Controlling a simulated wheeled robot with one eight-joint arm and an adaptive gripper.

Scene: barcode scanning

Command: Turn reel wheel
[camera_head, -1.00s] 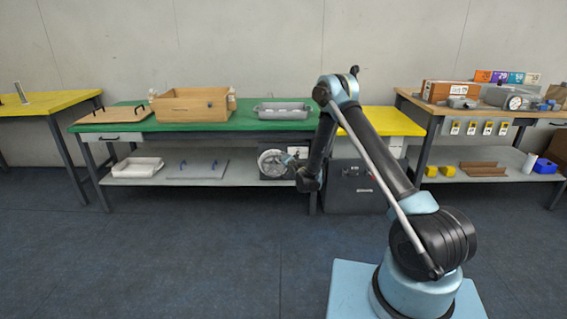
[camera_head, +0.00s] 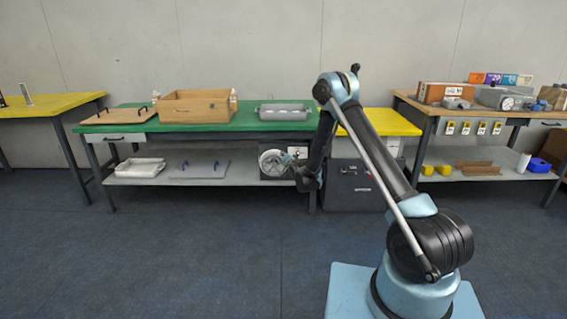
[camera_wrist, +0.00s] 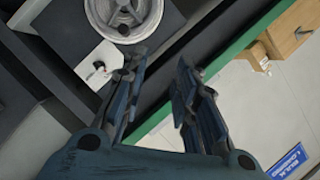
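The reel wheel (camera_head: 271,162) is a pale grey disc on a dark box, on the lower shelf under the green table. In the wrist view the wheel (camera_wrist: 123,10) is cut off by the top edge and shows a round hub. A white plate (camera_wrist: 97,66) with a small dark knob or hole is beside it. My gripper (camera_wrist: 160,68) is open, with nothing between its fingers. Its left fingertip appears near the wheel's lower edge and the plate; contact cannot be told. In the head view my gripper (camera_head: 291,160) is small, just right of the wheel.
A dark cabinet (camera_head: 352,186) with a yellow top stands to the right. A workbench (camera_head: 418,101) with boxes is further right. The floor in front is clear.

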